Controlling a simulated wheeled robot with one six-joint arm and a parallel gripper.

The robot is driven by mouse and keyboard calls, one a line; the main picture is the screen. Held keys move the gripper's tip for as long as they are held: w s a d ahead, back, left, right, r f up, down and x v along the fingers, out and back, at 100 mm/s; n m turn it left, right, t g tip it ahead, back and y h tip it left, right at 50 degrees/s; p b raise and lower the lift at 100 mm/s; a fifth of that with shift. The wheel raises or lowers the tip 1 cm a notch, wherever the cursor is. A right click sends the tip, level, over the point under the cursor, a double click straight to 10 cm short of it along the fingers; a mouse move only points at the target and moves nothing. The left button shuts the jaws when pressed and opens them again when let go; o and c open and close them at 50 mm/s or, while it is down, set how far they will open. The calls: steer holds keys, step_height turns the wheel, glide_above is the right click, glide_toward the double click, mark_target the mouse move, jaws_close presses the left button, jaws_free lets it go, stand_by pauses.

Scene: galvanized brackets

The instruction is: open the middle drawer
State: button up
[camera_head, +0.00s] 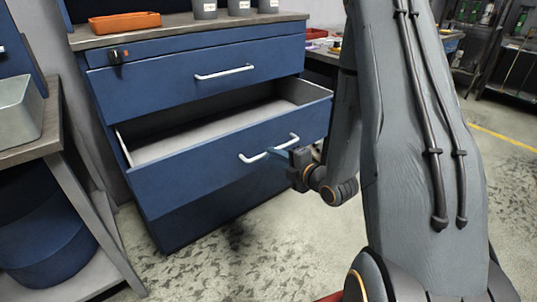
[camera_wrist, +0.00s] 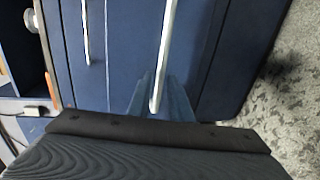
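The middle drawer (camera_head: 215,168) of the blue cabinet is pulled well out, and its grey inside shows empty. Its pale bar handle (camera_head: 251,158) is on the drawer front; it also shows in the wrist view (camera_wrist: 167,50). My gripper (camera_head: 278,153) is at the right end of this handle. In the wrist view its two bluish fingers (camera_wrist: 160,92) lie close on either side of the bar, and it looks shut on it. The exact contact is partly hidden.
The upper drawer (camera_head: 200,90) with its own handle (camera_head: 224,73) is shut. An orange tray (camera_head: 125,22) and several grey cups stand on the cabinet top. A workbench with a grey bin (camera_head: 18,110) stands at the left. Speckled floor is clear in front.

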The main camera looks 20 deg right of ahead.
steer(key=v, duration=0.3)
steer(key=shift+s, duration=0.25)
